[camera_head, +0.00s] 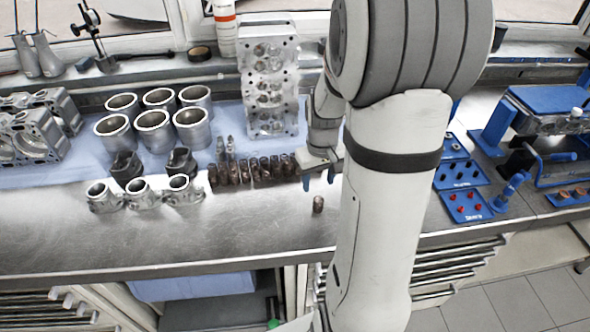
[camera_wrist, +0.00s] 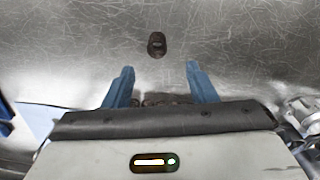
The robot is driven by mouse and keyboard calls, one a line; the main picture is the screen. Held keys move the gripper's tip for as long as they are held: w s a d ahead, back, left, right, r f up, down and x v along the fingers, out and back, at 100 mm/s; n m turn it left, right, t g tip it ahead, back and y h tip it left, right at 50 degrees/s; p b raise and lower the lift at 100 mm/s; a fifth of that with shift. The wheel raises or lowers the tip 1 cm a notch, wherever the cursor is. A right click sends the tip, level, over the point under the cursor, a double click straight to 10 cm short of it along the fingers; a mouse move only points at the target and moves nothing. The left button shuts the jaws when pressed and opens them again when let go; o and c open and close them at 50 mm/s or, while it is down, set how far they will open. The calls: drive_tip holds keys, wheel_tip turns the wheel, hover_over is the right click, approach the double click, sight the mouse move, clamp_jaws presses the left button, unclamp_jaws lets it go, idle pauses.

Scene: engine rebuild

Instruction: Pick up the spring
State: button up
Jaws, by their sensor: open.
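A small dark brown spring (camera_head: 318,204) stands alone on the bare metal bench, near its front edge. It also shows in the wrist view (camera_wrist: 157,45), ahead of the fingertips and roughly centred between them. My gripper (camera_head: 319,178) is open and empty, with blue fingers, above the bench and just behind the spring in the head view. The gripper also shows in the wrist view (camera_wrist: 160,80), its two blue fingers apart. More springs (camera_head: 250,170) stand in a tight group to the left of my gripper. Some brown pieces show partly hidden between the fingers in the wrist view.
Metal pistons or rods (camera_head: 143,194) and large cylinder liners (camera_head: 153,130) stand at left. A cylinder head (camera_head: 268,85) stands upright behind. Blue trays (camera_head: 466,205) with small parts lie right of my arm. The front middle of the bench is clear.

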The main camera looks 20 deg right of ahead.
sight(318, 201)
drive_tip(key=f, duration=0.2)
drive_tip(key=d+f, duration=0.1)
drive_tip(key=f, duration=0.1)
drive_tip(key=shift+w+d+p, duration=0.1)
drive_tip(key=shift+w+p, duration=0.1)
drive_tip(key=shift+p, duration=0.1)
drive_tip(key=f, duration=0.1)
drive_tip(key=f+p, duration=0.1)
drive_tip(key=f, duration=0.2)
drive_tip(key=shift+s+a+f, duration=0.1)
drive_tip(key=shift+s+a, duration=0.15)
drive_tip(key=shift+a, duration=0.1)
drive_tip(key=shift+f, duration=0.55)
drive_tip(key=shift+c, duration=0.2)
drive_tip(key=c, duration=1)
drive_tip(key=shift+r, duration=0.15)
